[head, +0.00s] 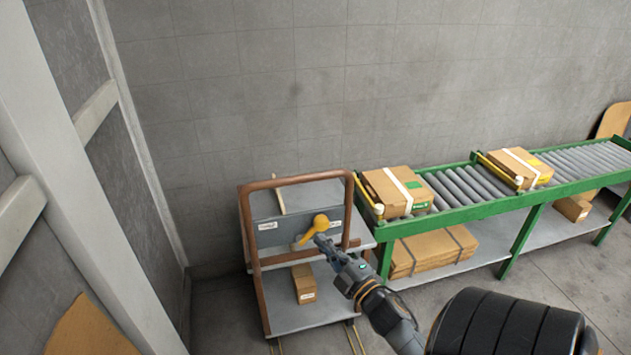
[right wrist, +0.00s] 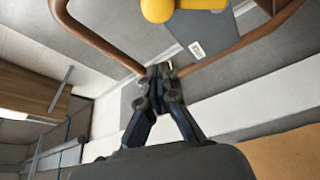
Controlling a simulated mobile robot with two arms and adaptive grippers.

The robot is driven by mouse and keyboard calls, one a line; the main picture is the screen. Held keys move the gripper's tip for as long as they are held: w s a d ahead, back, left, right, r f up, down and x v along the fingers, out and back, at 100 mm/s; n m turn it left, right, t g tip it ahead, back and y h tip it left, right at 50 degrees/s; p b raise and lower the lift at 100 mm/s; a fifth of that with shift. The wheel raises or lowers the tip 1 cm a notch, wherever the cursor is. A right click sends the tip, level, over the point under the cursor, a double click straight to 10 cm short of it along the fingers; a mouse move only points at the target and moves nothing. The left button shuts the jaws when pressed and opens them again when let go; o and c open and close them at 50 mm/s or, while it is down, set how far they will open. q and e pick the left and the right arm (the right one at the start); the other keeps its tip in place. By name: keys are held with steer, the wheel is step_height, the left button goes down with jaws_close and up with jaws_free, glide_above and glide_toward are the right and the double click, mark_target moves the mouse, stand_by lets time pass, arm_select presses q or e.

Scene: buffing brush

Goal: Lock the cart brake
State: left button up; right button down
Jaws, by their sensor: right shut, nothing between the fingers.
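The cart (head: 298,318) stands left of the conveyor, with a brown tubular frame and grey shelves. A yellow brake lever with a round knob (head: 320,221) sits at the cart's front; its arm slants down to the left from the knob. The lever also shows at the top of the right wrist view (right wrist: 160,8). My right gripper (head: 322,240) is shut and empty, just below the knob in the head view. In the right wrist view its closed fingertips (right wrist: 159,70) are below the lever, with a visible gap. My left gripper is not in view.
A small brown box (head: 304,284) sits on the cart's lower shelf. A green roller conveyor (head: 470,210) carrying taped cartons (head: 397,191) stands close on the right, with flat cardboard (head: 432,250) beneath. A wall and pale post (head: 75,170) bound the left.

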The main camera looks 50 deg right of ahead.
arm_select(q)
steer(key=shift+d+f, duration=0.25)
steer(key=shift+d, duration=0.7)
arm_select(e)
steer(key=v, duration=0.2)
steer(key=shift+s+a+f, duration=0.15)
steer(key=shift+s+a, duration=0.15)
steer(key=shift+a, duration=0.05)
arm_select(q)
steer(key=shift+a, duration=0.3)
arm_select(e)
steer(key=shift+f, duration=0.1)
